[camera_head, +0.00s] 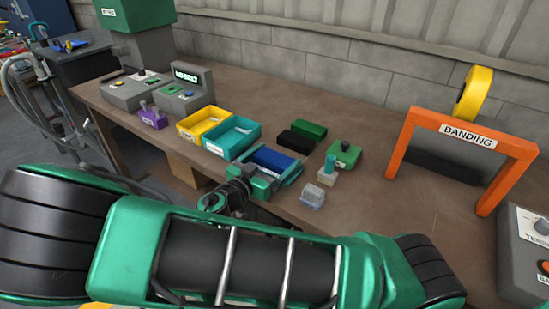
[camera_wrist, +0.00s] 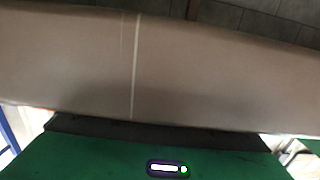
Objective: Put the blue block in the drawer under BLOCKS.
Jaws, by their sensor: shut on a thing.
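The blue block (camera_head: 273,159) shows in the head view at the middle of the bench, between the green jaws of my gripper (camera_head: 277,168). My gripper is shut on it. Whether the block touches the bench or hangs just above it cannot be told. In the wrist view, the green gripper body with a small lit indicator fills the bottom, and the block cannot be made out. No drawer and no readable BLOCKS label show in either view.
A yellow tray (camera_head: 204,124) and a teal tray (camera_head: 232,137) stand left of my gripper. Black (camera_head: 297,141) and green (camera_head: 309,128) blocks lie behind it. A clear small box (camera_head: 312,196) lies right. An orange BANDING frame (camera_head: 468,136) stands farther right.

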